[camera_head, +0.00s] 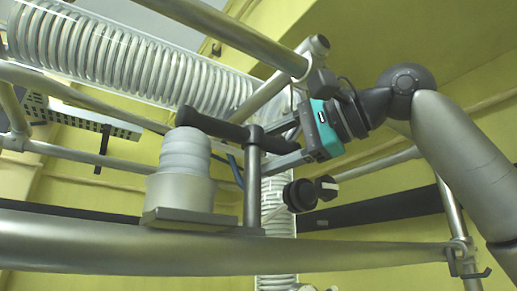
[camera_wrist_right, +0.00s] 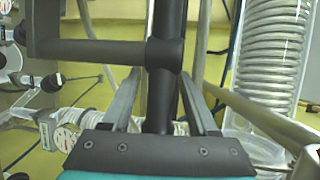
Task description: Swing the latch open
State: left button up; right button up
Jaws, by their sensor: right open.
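The latch shows in the head view as a dark handle bar (camera_head: 215,126) on an upright grey post (camera_head: 252,185). The post stands on a thick horizontal rail. My right gripper (camera_head: 262,147) comes in from the right, with a teal body, and its fingers reach to the handle near the post. In the right wrist view the handle (camera_wrist_right: 166,100) runs lengthwise between the two open fingers of this gripper (camera_wrist_right: 160,75), and the post (camera_wrist_right: 95,49) goes off to the left. I cannot tell whether either finger touches the bar. My left gripper is not in view.
A grey ribbed cap on a pale block (camera_head: 182,170) stands left of the post. A coiled glass condenser (camera_head: 120,60) crosses the upper left and also shows in the right wrist view (camera_wrist_right: 268,60). Metal rails (camera_head: 230,35) surround the gripper. A black knob (camera_head: 300,195) sits below it.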

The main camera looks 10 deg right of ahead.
jog(key=shift+c, duration=0.2)
grip_shut()
dwell(0.3)
dwell(1.0)
